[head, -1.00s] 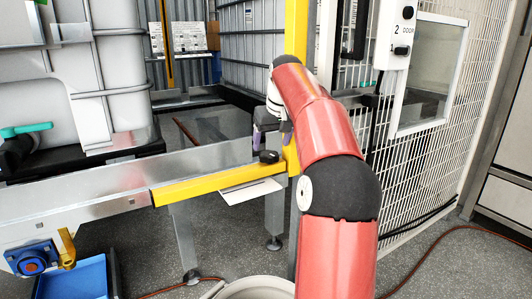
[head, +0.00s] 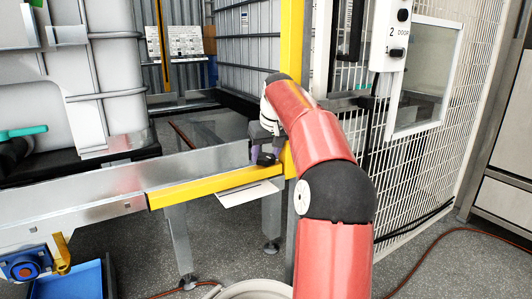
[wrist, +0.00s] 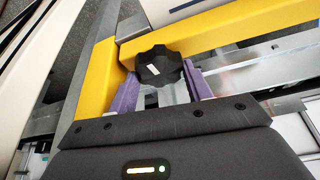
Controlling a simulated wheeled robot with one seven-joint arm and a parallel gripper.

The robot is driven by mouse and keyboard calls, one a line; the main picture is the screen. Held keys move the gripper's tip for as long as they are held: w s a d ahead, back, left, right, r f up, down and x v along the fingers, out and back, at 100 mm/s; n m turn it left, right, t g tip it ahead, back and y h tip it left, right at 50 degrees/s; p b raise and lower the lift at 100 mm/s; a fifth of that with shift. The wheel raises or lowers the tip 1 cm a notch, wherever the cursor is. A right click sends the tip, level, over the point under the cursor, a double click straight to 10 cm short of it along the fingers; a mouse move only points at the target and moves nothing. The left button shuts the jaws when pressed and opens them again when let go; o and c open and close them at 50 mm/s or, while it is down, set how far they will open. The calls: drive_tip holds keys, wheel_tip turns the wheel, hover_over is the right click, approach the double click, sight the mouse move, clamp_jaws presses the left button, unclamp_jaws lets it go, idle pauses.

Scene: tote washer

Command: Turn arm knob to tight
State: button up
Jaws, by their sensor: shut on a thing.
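The arm knob is a black lobed knob (wrist: 159,66) with a small white mark, on the yellow arm (wrist: 97,85) near its corner. In the head view the knob (head: 267,159) shows small at the right part of the yellow arm (head: 215,187). My gripper (wrist: 160,80) has its purple fingers on both sides of the knob and is shut on it. In the head view my gripper (head: 266,152) reaches down onto the knob. The knob's underside is hidden.
A yellow post (head: 291,80) stands close to my gripper. A white mesh fence (head: 425,165) is at the right. A metal rail (head: 85,187) runs left from the yellow arm. A blue bin (head: 75,282) sits at the lower left. A white card (head: 250,193) hangs below the arm.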

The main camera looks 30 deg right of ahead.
drive_tip(key=shift+a+r+m+p, duration=0.1)
drive_tip(key=shift+m+p, duration=0.25)
drive_tip(key=shift+m, duration=0.35)
drive_tip(key=o, duration=1)
drive_tip(key=shift+c, duration=0.2)
drive_tip(key=p+v, duration=0.1)
drive_tip(key=v, duration=0.6)
drive_tip(key=shift+a+r, duration=0.15)
drive_tip(key=shift+r, duration=0.15)
drive_tip(key=shift+s+a, duration=0.1)
